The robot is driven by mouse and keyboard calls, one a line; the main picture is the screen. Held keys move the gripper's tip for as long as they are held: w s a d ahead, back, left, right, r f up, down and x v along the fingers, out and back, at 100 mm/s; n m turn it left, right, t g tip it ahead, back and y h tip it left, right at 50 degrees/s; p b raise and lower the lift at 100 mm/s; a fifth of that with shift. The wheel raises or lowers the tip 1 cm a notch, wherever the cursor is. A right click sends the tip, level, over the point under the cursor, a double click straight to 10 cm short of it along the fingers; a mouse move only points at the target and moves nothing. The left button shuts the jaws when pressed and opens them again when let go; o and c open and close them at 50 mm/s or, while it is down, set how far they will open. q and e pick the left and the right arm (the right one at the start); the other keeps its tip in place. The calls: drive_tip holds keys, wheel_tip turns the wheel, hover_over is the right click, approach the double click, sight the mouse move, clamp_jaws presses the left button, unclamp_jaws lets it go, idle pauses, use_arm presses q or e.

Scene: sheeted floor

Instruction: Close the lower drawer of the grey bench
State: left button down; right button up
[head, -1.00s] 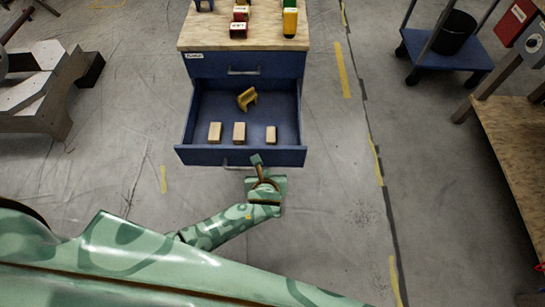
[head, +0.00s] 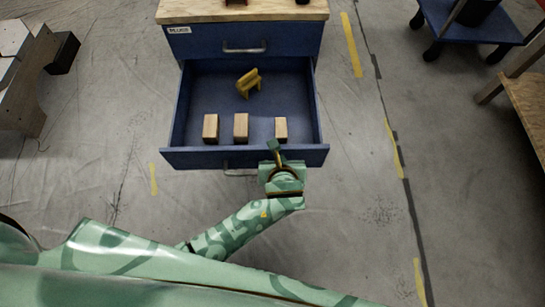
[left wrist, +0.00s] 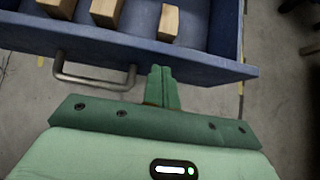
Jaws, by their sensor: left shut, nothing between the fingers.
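The bench has a wooden top (head: 205,12) and looks blue, not grey, in the head view. Its upper drawer (head: 290,42) is shut. The lower drawer (head: 205,157) is pulled out and open; its front panel also shows in the left wrist view (left wrist: 215,66). A bar handle (left wrist: 95,82) sits on that front. My left gripper (head: 274,152) is shut and empty, at the right part of the drawer front, right of the handle. Its fingertips (left wrist: 160,78) are close to the panel; I cannot tell whether they touch. My right gripper is not in view.
Inside the drawer lie three wooden blocks, one at the left (head: 210,128), and a yellow piece (head: 248,82). A blue cart (head: 470,22) stands at top right and a wooden-topped table (head: 530,105) at right. The floor around the drawer is clear.

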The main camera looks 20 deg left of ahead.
use_arm(q)
drive_tip(key=shift+w+r, duration=0.1)
drive_tip(key=shift+w, duration=0.3)
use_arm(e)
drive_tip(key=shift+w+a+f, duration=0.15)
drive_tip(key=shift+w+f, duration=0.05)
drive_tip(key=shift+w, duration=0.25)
use_arm(q)
drive_tip(key=shift+a, duration=0.1)
